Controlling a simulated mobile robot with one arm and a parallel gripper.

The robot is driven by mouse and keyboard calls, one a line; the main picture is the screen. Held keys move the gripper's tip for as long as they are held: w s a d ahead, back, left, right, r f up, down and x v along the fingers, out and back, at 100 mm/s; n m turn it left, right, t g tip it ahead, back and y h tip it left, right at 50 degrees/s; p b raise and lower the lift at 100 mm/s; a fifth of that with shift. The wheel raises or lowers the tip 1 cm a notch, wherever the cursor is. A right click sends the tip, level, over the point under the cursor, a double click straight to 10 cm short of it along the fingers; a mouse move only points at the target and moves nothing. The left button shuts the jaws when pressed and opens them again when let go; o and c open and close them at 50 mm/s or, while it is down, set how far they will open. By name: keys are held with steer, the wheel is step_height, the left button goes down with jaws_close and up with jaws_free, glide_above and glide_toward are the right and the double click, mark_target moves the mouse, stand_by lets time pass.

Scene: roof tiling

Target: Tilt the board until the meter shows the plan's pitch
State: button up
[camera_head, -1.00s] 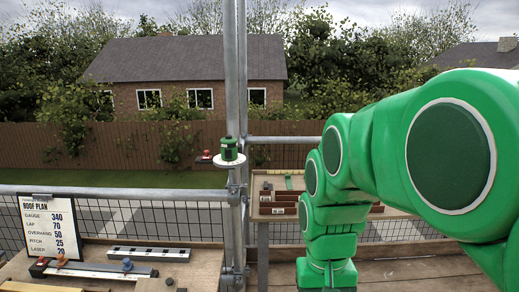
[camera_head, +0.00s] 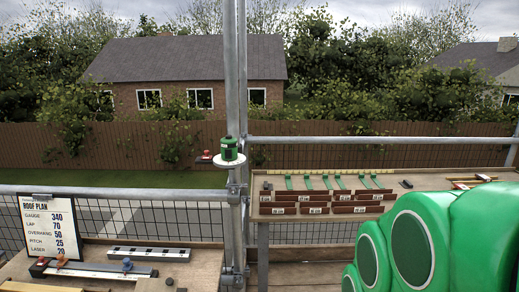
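The roof plan (camera_head: 49,228) is a white sheet on a clipboard at the lower left. It reads gauge 340, lap 70, overhang 50, pitch 25 and laser 20. I cannot make out a tilting board or a pitch reading in this view. My green arm fills the lower right corner. My gripper is outside the picture or hidden behind the arm.
A bench (camera_head: 200,263) at the lower left holds a grey bar (camera_head: 148,254) and slide gauges (camera_head: 95,271). A green device (camera_head: 229,149) stands on a pole-mounted plate. A rear table (camera_head: 415,185) carries brown labelled blocks (camera_head: 313,210) and green strips (camera_head: 308,182). Scaffold poles (camera_head: 232,80) rise mid-view.

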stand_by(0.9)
